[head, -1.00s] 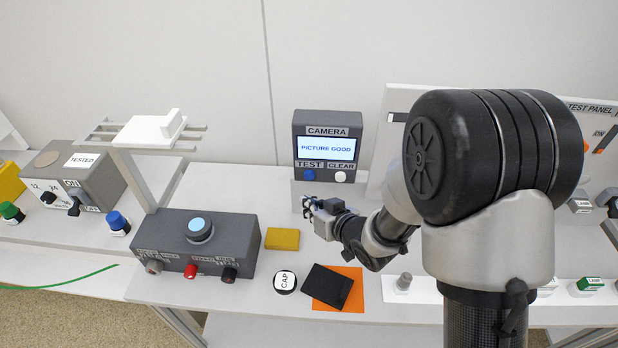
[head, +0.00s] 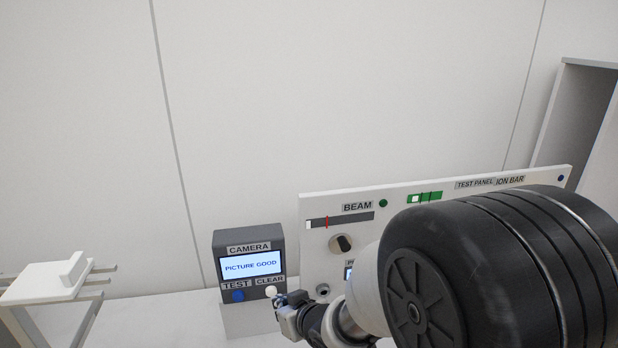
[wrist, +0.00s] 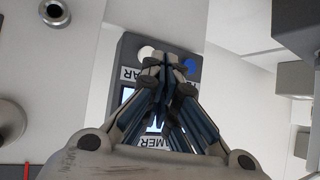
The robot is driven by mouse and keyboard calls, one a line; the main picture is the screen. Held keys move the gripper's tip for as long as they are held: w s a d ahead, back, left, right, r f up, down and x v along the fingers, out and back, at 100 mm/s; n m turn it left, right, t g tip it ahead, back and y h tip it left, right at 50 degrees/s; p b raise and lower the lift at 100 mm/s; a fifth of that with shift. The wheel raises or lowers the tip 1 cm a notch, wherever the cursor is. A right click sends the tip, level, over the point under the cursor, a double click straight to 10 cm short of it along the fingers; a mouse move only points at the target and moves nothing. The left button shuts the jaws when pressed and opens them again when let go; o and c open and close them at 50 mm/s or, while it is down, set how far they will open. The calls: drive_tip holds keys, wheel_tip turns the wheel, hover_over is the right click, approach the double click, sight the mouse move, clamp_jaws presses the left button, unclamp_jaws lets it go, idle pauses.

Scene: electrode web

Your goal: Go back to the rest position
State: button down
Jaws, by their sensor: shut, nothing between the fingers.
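My gripper (head: 290,306) is in front of the lower right part of the grey CAMERA box (head: 249,238) in the head view. The box's screen (head: 251,265) reads PICTURE GOOD. Its blue TEST button (head: 237,295) and white CLEAR button (head: 271,291) show below the screen. In the wrist view my gripper (wrist: 166,62) has its fingers together and empty, over the CAMERA box, with the white button (wrist: 145,52) and blue button (wrist: 190,66) near the fingertips. I cannot tell whether the fingers touch the box.
A white test panel (head: 440,206) stands to the right, with a BEAM bar and a dark knob (head: 341,243). My arm hides part of it. A pale stand (head: 41,281) is at the left. A tall grey cabinet (head: 570,115) is at the far right.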

drive_tip(key=s+d+r+m+h, duration=0.25)
drive_tip(key=s+d+r, duration=0.2)
drive_tip(key=d, duration=0.35)
drive_tip(key=s+d+r+m+h, duration=0.1)
drive_tip(key=s+d+r+h, duration=0.3)
drive_tip(key=d, duration=0.4)
drive_tip(key=s+d+r+m+g, duration=0.1)
drive_tip(key=s+d+g, duration=0.1)
drive_tip(key=s, duration=0.7)
drive_tip(key=s+d+r+m+g, duration=0.1)
drive_tip(key=s+d+r+g, duration=0.1)
drive_tip(key=s, duration=0.8)
drive_tip(key=shift+s+d+m+y+b, duration=0.2)
drive_tip(key=shift+d+m+y+b, duration=0.15)
drive_tip(key=shift+d, duration=0.35)
